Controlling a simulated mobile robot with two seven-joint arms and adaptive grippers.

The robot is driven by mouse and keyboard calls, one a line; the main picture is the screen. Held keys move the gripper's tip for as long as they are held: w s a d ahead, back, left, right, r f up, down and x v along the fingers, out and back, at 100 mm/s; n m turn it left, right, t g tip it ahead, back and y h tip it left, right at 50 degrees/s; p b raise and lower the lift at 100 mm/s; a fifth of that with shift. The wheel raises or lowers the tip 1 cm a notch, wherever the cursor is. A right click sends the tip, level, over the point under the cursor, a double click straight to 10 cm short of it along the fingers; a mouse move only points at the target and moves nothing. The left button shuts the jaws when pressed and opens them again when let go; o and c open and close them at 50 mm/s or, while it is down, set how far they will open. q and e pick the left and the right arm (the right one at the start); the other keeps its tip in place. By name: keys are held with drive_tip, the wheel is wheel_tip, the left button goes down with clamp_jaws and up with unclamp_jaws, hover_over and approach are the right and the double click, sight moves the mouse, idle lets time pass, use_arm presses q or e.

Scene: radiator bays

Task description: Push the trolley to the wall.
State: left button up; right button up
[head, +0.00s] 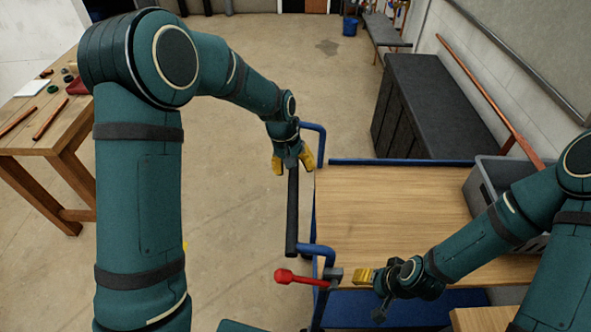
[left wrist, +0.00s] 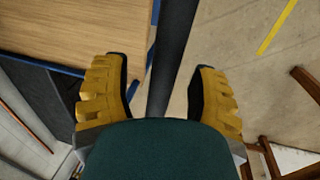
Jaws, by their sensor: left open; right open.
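The trolley has a wooden top (head: 390,205), a blue frame and an upright-looking dark handle bar (head: 292,215) on its left side. My left gripper (head: 292,165) is open at the far end of the bar. In the left wrist view the dark bar (left wrist: 172,60) passes between its yellow fingers, with gaps visible on both sides. A red lever (head: 300,280) sticks out at the trolley's near left corner. My right gripper (head: 363,275) is open just right of the lever's grey mount, apart from the red knob. The pale wall (head: 452,55) runs along the right.
A grey bin (head: 480,190) stands on the trolley's right side, partly behind my right arm. A dark cabinet (head: 430,100) and a copper pipe (head: 490,100) are along the wall. A wooden table (head: 45,135) stands left. Floor between is clear.

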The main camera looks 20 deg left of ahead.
use_arm(q)
wheel_tip(320, 180, up, 10)
drive_tip(key=a, duration=0.1)
drive_tip(key=shift+s+a, duration=0.3)
drive_tip(key=shift+a, duration=0.1)
